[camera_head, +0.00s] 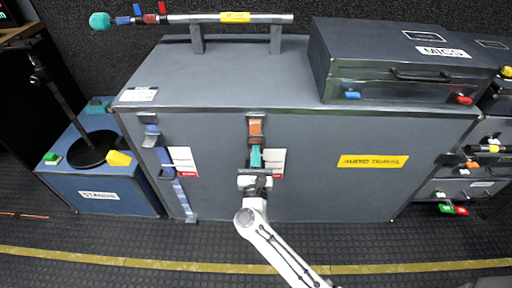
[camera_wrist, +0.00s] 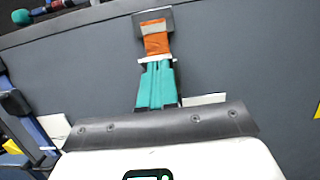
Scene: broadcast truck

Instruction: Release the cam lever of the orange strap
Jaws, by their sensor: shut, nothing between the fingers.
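The orange strap (camera_head: 255,127) hangs from a grey fitting at the top front edge of a large grey case (camera_head: 310,150). It also shows in the wrist view (camera_wrist: 157,43), with a pale band across its upper part. My gripper (camera_head: 256,149) is in front of the case, just below the visible orange part. Its two teal fingers lie side by side, shut and empty, in the wrist view (camera_wrist: 157,64). Their tips overlap the strap's lower end in view; I cannot tell whether they touch. The cam lever is not clearly distinguishable, and the strap lower down is hidden by my gripper.
A blue strap (camera_head: 179,190) runs down the case front at left. A smaller MICS case (camera_head: 400,88) and a rail (camera_head: 265,18) are on top. A blue STANDS box (camera_head: 130,195) is at left, with drawers (camera_head: 455,188) at right. Floor in front is clear.

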